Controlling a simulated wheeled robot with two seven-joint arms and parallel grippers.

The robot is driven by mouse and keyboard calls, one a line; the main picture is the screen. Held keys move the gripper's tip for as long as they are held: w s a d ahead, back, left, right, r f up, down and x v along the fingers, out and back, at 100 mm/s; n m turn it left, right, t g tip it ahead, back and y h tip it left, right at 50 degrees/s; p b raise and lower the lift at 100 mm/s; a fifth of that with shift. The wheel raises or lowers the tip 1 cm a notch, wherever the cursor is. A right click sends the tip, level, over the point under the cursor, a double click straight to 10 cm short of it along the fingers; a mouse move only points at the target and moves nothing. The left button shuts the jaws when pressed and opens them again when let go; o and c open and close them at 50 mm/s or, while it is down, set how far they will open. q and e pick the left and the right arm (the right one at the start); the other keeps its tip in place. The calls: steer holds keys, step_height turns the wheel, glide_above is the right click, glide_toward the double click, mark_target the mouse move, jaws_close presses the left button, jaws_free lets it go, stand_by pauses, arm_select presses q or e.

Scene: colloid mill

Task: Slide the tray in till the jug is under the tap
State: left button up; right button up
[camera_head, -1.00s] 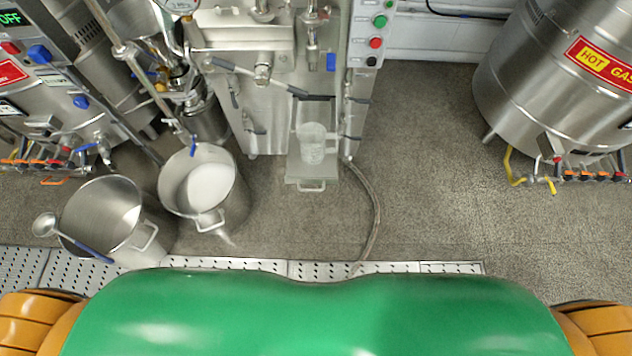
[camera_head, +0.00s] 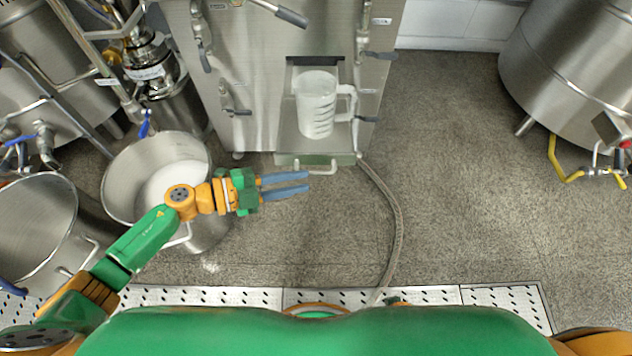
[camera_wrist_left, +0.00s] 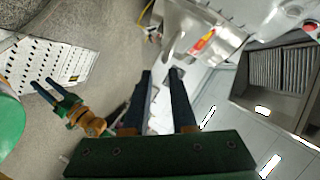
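The tray (camera_head: 285,148) sticks out of the opening low in the steel machine, with a bar handle (camera_head: 318,168) on its front edge. A clear measuring jug (camera_head: 316,108) stands upright on it, its handle to the right. I cannot make out the tap's outlet above the jug. My left gripper (camera_head: 307,181) is open and empty, pointing right, beside and just in front of the tray handle in the picture; contact is not evident. Its spread fingers show in the left wrist view (camera_wrist_left: 162,73). My right gripper (camera_wrist_left: 42,86) shows there too, its fingers apart and empty.
A steel pot (camera_head: 122,170) with white contents stands behind my left forearm. Another pot (camera_head: 25,225) is further left. A hose (camera_head: 393,215) curves over the floor right of the tray. A steel vessel (camera_head: 565,80) stands far right. Floor between is clear.

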arm_select(q)
steer(key=x, duration=0.5)
steer(key=shift+b, duration=0.35)
steer(key=shift+a+r, duration=0.1)
jaws_close()
stand_by(0.7)
jaws_free()
steer(key=p+v, duration=0.1)
steer(key=v, duration=0.6)
